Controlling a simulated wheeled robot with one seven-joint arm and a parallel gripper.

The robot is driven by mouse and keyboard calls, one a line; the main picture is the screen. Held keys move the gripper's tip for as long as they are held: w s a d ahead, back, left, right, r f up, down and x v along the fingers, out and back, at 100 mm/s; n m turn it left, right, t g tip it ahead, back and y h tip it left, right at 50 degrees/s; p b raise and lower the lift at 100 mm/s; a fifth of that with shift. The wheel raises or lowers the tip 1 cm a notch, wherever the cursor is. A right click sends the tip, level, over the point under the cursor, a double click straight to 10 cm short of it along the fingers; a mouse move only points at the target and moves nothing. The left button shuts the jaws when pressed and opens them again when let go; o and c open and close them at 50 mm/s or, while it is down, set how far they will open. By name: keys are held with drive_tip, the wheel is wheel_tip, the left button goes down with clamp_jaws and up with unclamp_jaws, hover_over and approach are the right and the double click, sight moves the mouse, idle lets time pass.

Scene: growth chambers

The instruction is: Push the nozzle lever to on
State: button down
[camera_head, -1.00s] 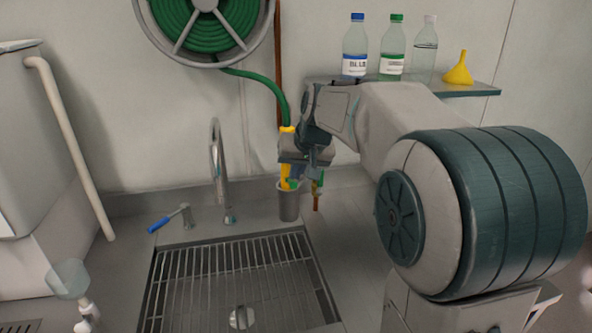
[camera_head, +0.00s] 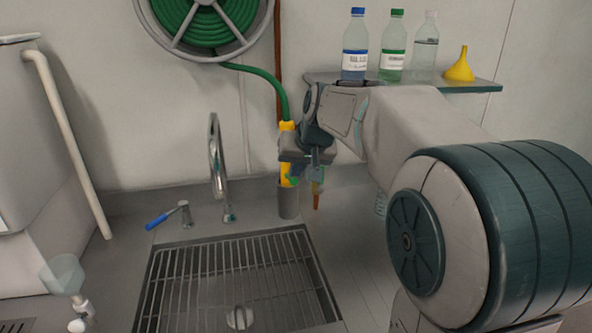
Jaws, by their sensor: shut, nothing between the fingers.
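The yellow nozzle (camera_head: 287,131) stands upright in a grey cup-shaped holder (camera_head: 289,203) behind the sink's right corner. A green hose (camera_head: 268,77) runs into its top. A small green part (camera_head: 292,181) shows low on the nozzle, just above the holder; I cannot tell whether it is the lever. My gripper (camera_head: 315,172) points down in front of and just right of the nozzle and hides part of it. Its fingers are shut and empty. Whether they touch the nozzle is unclear. The lever's position cannot be made out.
A hose reel (camera_head: 203,57) hangs on the wall at upper left. The sink grate (camera_head: 235,275), tap (camera_head: 217,165) and blue-handled lever (camera_head: 162,218) lie left of my gripper. A wall shelf (camera_head: 482,86) with bottles and a yellow funnel (camera_head: 460,67) sits behind my arm. An orange-brown piece (camera_head: 316,198) shows below the gripper.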

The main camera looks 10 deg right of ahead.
drive_tip(key=shift+f+b, duration=0.25)
drive_tip(key=shift+b, duration=0.25)
drive_tip(key=f+t+b, duration=0.1)
drive_tip(key=t+b, duration=0.1)
drive_tip(key=b, duration=0.5)
drive_tip(key=s+f+t+b, duration=0.1)
drive_tip(key=t+b, duration=0.1)
drive_tip(key=b, duration=0.5)
drive_tip(key=s+f+t+b, duration=0.1)
drive_tip(key=t+b, duration=0.1)
drive_tip(key=b, duration=0.6)
drive_tip(key=shift+f+n+t, duration=0.1)
drive_tip(key=shift+n+t, duration=0.2)
drive_tip(key=shift+t, duration=0.1)
drive_tip(key=shift+r+p, duration=0.45)
drive_tip(key=shift+r, duration=0.35)
